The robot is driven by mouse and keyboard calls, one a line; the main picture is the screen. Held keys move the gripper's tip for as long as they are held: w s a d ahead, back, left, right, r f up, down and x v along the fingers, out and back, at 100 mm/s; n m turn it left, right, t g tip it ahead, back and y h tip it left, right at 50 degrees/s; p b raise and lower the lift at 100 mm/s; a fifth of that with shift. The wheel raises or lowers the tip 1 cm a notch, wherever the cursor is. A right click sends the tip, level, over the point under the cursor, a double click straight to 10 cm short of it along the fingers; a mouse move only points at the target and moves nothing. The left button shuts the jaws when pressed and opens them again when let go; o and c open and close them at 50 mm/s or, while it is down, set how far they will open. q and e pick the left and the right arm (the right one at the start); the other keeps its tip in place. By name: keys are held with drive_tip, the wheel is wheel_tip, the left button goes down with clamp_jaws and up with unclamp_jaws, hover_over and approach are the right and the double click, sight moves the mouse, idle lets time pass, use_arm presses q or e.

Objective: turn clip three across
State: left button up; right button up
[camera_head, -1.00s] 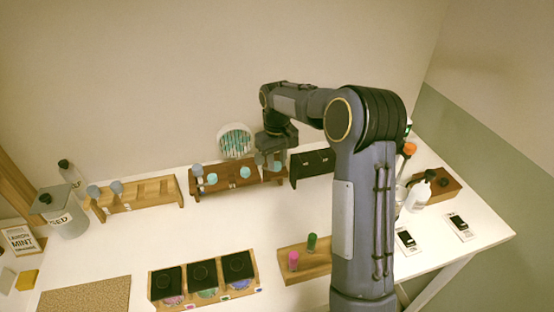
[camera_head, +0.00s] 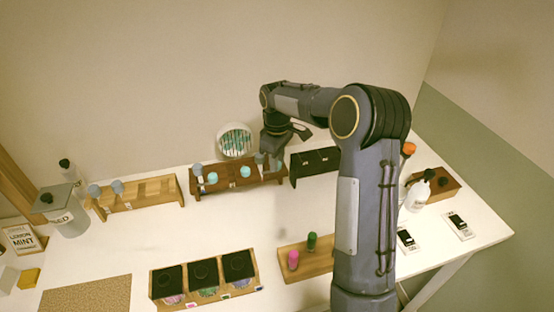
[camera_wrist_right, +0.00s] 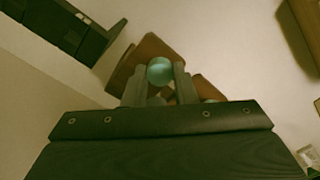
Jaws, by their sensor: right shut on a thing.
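A brown wooden rack (camera_head: 225,187) stands at the back of the table, with a teal-topped piece (camera_head: 212,177) and a second teal-topped piece (camera_head: 245,171) on it. My right gripper (camera_head: 268,160) is down at the rack's right end. In the right wrist view its fingers (camera_wrist_right: 160,88) are shut on a third piece with a round teal top (camera_wrist_right: 160,70). That top shows between the fingertips, and its lower part is hidden. I cannot tell which piece is the clip. My left gripper is not in view.
A black rack (camera_head: 315,163) stands just right of the gripper. A grey-topped bottle (camera_head: 197,170) is at the brown rack's left. A lighter wooden rack (camera_head: 150,192) stands farther left. A round striped dish (camera_head: 236,140) is behind.

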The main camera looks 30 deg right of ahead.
idle(0.3)
drive_tip(key=o, duration=1)
drive_tip(key=shift+r, duration=0.1)
wheel_tip(320, 180, up, 7)
drive_tip(key=shift+f+b, duration=0.1)
drive_tip(key=shift+b, duration=0.5)
drive_tip(key=shift+r, duration=0.45)
drive_tip(key=shift+s, duration=0.1)
